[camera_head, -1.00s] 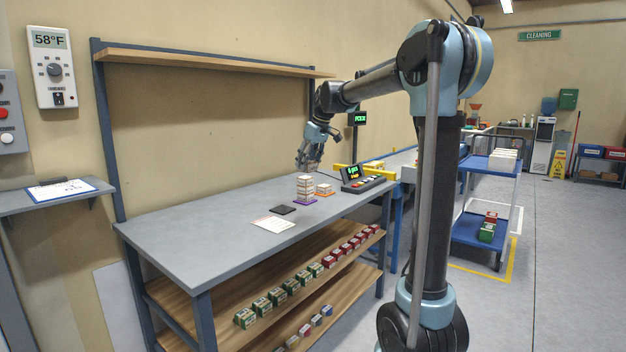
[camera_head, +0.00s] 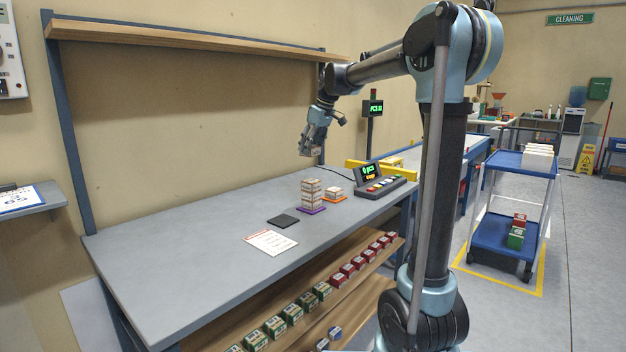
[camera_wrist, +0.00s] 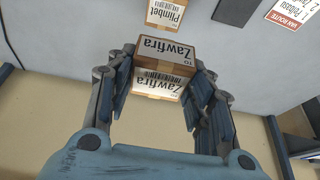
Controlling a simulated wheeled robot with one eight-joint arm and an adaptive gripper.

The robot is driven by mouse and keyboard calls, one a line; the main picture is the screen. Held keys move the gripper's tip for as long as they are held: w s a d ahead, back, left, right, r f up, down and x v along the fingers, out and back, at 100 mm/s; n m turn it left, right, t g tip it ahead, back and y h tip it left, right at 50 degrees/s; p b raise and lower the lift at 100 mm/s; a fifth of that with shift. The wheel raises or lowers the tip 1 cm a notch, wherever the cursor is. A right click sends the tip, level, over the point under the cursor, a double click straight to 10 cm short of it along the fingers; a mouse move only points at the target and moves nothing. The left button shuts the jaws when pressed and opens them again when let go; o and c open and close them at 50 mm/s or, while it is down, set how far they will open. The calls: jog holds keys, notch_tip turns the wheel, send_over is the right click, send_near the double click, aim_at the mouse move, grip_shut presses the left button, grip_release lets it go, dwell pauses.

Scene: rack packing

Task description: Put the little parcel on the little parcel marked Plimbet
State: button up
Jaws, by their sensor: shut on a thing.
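My gripper (camera_head: 316,150) is shut on a little white-and-brown parcel marked Zawfira (camera_wrist: 166,50), and holds it in the air above the table. The two fingers grip it from its sides in the wrist view. A parcel marked Plimbet (camera_wrist: 165,13) lies beyond the held parcel at the top edge of the wrist view, apart from it and partly cut off. In the head view a stack of several parcels (camera_head: 312,193) stands on a purple mat, below my gripper. A lower pile (camera_head: 334,193) is on an orange mat to its right. Their labels are too small to read there.
The grey table (camera_head: 200,270) holds a black pad (camera_head: 284,221), a paper sheet (camera_head: 270,242) and a keypad display (camera_head: 378,182). A wooden shelf (camera_head: 190,38) runs above the back. The table's left half is clear.

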jog(key=f, duration=0.5)
jog(key=shift+w+d, duration=0.2)
jog(key=shift+d, duration=0.05)
jog(key=shift+s+f, duration=0.1)
jog(key=shift+f, duration=2.2)
jog(key=shift+f, duration=0.1)
jog(key=o, duration=1.1)
jog(key=v, duration=1.2)
jog(key=s+d+f+m+h, duration=0.1)
jog(key=s+d+f+m, duration=0.1)
jog(key=s+d+f, duration=0.3)
jog(key=s+d+f+m, duration=0.1)
jog(key=s+d+f, duration=0.2)
jog(key=s, duration=0.5)
jog(key=s+d+f+m+h, duration=0.1)
jog(key=s+d+f+m, duration=0.15)
jog(key=s+d, duration=0.3)
jog(key=s+d+f+m, duration=0.1)
jog(key=s+d+f, duration=0.1)
jog(key=s+f, duration=0.4)
jog(key=s+d+f+m+h, duration=0.1)
jog(key=s+d+f+m, duration=0.1)
jog(key=s+f, duration=0.5)
jog(key=s+d+f+m, duration=0.1)
jog(key=s+d+f, duration=0.2)
jog(key=s+f, duration=0.3)
jog(key=shift+s+d+f+m+g+h, duration=0.1)
jog(key=shift+s+f+m+g+h, duration=0.15)
jog(key=shift+f+m+g+h, duration=0.15)
